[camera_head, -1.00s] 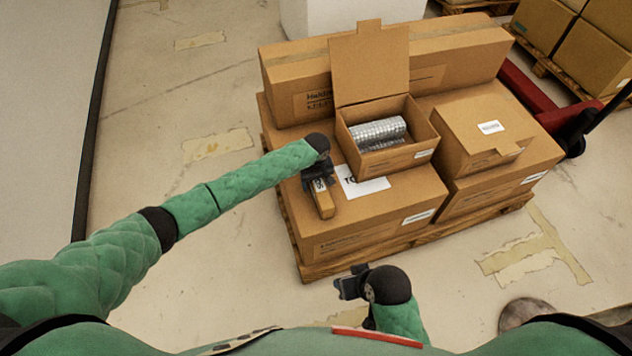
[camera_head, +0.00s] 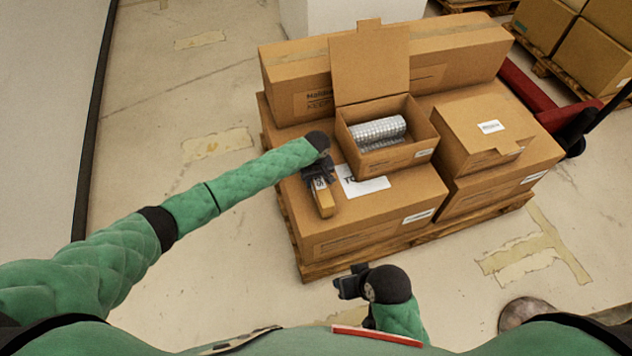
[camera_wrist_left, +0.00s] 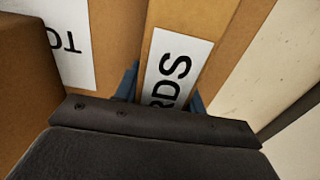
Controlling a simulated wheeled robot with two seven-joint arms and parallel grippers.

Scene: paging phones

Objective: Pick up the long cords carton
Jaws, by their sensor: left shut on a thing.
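The long cords carton (camera_head: 323,203) is a small, narrow brown box on top of the front left big carton. A white label with black letters ending in "RDS" shows on the cords carton (camera_wrist_left: 187,50) in the left wrist view. My left gripper (camera_head: 319,179) is shut on this carton, with blue-grey fingers on both sides of it. The head view does not show clearly whether the carton touches the big carton below. My right gripper (camera_head: 348,284) is low in front of the pallet, apart from the cartons; its jaws are too small to judge.
An open carton (camera_head: 398,160) with silvery wrapped rolls stands just right of my left gripper. A closed carton (camera_head: 480,135) stands farther right, and a long carton (camera_head: 460,50) lies behind. All rest on big cartons on a wooden pallet (camera_head: 410,249). A red pallet jack (camera_head: 530,92) is behind right.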

